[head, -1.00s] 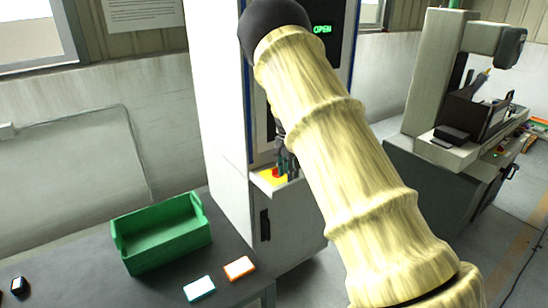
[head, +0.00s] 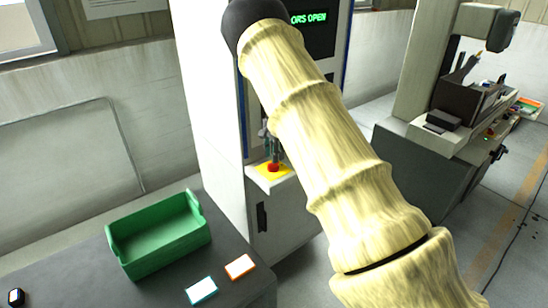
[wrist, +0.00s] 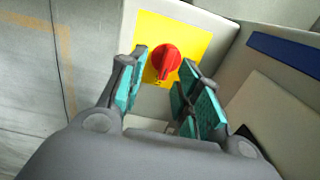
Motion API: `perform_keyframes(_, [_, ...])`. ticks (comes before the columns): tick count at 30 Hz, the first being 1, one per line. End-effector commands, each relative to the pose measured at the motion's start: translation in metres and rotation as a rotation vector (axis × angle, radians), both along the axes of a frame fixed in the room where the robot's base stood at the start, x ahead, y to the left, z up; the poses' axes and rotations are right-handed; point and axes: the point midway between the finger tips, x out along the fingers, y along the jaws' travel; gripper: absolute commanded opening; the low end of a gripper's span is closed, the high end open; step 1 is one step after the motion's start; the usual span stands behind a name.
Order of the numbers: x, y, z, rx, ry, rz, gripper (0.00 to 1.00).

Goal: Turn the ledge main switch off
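The main switch (wrist: 165,60) is a red rotary knob on a yellow plate (wrist: 193,43), set on a pale ledge (wrist: 218,28) of the tall white machine. In the head view the red knob (head: 273,167) shows on its yellow plate, just below my gripper (head: 270,145). In the wrist view my gripper (wrist: 165,85) is open, its teal-padded fingers apart. The knob appears between and just beyond the fingertips, with a gap on each side. I cannot tell whether either finger touches it. The knob's handle points toward the bottom of the wrist view.
The machine's screen (head: 310,20) reads "ORS OPEN", partly hidden by my arm. A green bin (head: 158,235), an orange-edged card (head: 240,266) and a teal-edged card (head: 202,290) lie on the dark table at lower left. Another machine (head: 440,130) stands at right.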

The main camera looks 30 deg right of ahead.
Motion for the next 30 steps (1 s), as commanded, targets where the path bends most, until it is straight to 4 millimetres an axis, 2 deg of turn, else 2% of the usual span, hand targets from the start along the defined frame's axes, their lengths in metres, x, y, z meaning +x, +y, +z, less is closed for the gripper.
perform_keyframes(3, [0.002, 0.001, -0.017, 0.0, 0.007, 0.002, 0.34])
perform_keyframes(7, [0.002, 0.0, -0.028, 0.0, 0.005, 0.002, 0.34])
perform_keyframes(21, [0.003, 0.001, -0.039, 0.001, 0.005, 0.001, 0.34])
perform_keyframes(23, [0.003, 0.001, -0.039, 0.001, 0.005, 0.001, 0.26])
perform_keyframes(27, [0.003, 0.001, -0.039, 0.001, 0.004, 0.001, 0.01])
perform_keyframes(30, [0.003, 0.0, -0.038, 0.0, 0.004, 0.001, 0.0])
